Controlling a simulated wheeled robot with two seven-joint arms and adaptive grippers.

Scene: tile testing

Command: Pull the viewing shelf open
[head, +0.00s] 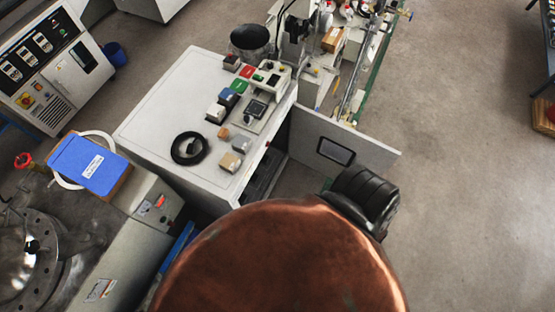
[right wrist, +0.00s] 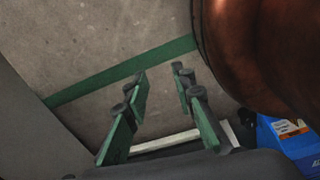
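I cannot tell for certain which part is the viewing shelf. A white panel (head: 375,153) with a small dark window stands out from the right side of the white cabinet (head: 160,110) in the head view. A dark opening (head: 264,175) shows in the cabinet's side, left of the panel. My right gripper (right wrist: 160,78) shows in the right wrist view with its green-padded fingers apart and nothing between them. The floor shows beyond the fingers. My left gripper is in neither view.
A large copper-coloured rounded surface (head: 280,265) hides the lower middle of the head view. A black padded shape (head: 365,197) sits beside it. Small blocks and a black ring (head: 189,148) lie on the cabinet top. Floor on the right (head: 460,170) is clear.

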